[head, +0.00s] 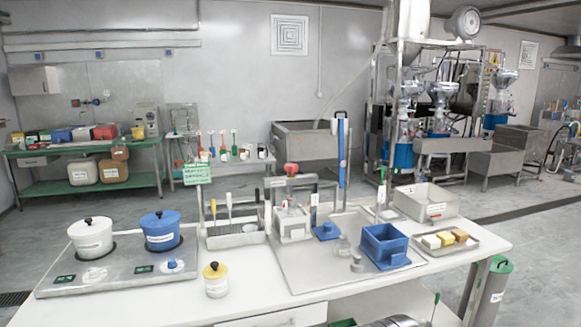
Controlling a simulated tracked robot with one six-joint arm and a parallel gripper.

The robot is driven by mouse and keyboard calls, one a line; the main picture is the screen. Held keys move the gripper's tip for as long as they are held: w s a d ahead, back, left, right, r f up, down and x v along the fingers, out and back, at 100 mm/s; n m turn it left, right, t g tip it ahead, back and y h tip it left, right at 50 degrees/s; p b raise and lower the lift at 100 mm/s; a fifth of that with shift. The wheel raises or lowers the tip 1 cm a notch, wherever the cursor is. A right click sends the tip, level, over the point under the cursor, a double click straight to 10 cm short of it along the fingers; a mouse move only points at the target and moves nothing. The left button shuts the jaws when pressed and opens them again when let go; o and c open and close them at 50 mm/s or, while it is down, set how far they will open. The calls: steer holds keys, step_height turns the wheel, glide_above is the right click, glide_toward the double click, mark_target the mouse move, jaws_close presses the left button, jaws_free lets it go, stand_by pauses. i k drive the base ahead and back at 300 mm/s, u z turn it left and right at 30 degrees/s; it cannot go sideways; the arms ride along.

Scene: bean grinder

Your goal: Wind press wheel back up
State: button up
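What looks like the press is a metal frame (290,181) at the middle of the white table. A small red wheel or knob (291,169) sits on top of its crossbar. Below the crossbar stands a pale box-like part (293,224) with a label. The view is too small to tell how high the press plate or screw sits. My gripper is not in view.
A hot plate with a white pot (91,237) and a blue pot (160,230) is at left. A yellow-lidded jar (216,281) stands in front. A utensil tray (236,235) is left of the press. A blue box (386,247) and a grey bin (426,201) are right.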

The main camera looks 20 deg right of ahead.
mark_target(289, 168)
steer(key=k, duration=0.65)
steer(key=z, duration=0.25)
steer(key=i, duration=0.5)
steer(key=z, duration=0.55)
steer(key=i, duration=1.6)
steer(key=u, duration=0.45)
steer(key=i, duration=0.45)
steer(key=u, duration=0.35)
